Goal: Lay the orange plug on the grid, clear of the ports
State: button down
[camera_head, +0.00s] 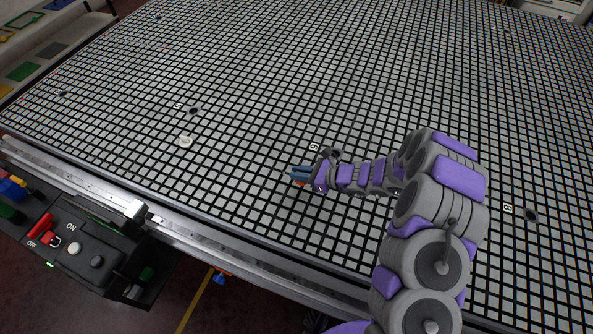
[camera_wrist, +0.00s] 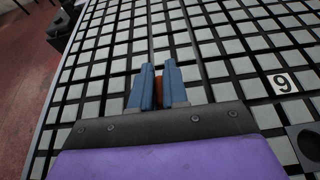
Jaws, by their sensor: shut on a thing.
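My gripper (camera_head: 300,173) reaches in from the right over the grid table (camera_head: 330,90). In the wrist view its two blue fingers (camera_wrist: 157,88) are shut on the orange plug (camera_wrist: 158,90), which shows as a narrow orange-brown strip between them. In the head view a bit of orange shows under the fingertips. Whether the plug touches the grid or hangs just above it, I cannot tell. The squares around the fingertips are plain grid.
A pale round disc (camera_head: 186,141) lies on the grid to the left, near another dark port (camera_head: 194,111). One more port (camera_head: 531,215) is at the right. A metal rail (camera_head: 210,245) and a control box (camera_head: 85,250) line the near edge. Much of the grid is bare.

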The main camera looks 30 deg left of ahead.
jog(key=shift+x, duration=1.45)
jog(key=shift+v, duration=1.6)
jog(key=shift+x, duration=1)
jog(key=shift+w+d+f, duration=0.1)
jog(key=shift+d, duration=0.8)
jog(key=shift+a+f+b, duration=0.3)
jog(key=shift+a+f, duration=0.15)
jog(key=shift+a, duration=0.1)
jog(key=c, duration=1.4)
grip_release()
jog(key=shift+a, duration=0.15)
jog(key=o, duration=0.3)
jog(key=shift+d+r, duration=0.1)
jog(key=shift+d, duration=0.25)
jog(key=shift+o, duration=0.2)
jog(key=shift+d, duration=0.2)
jog(key=shift+r, duration=0.1)
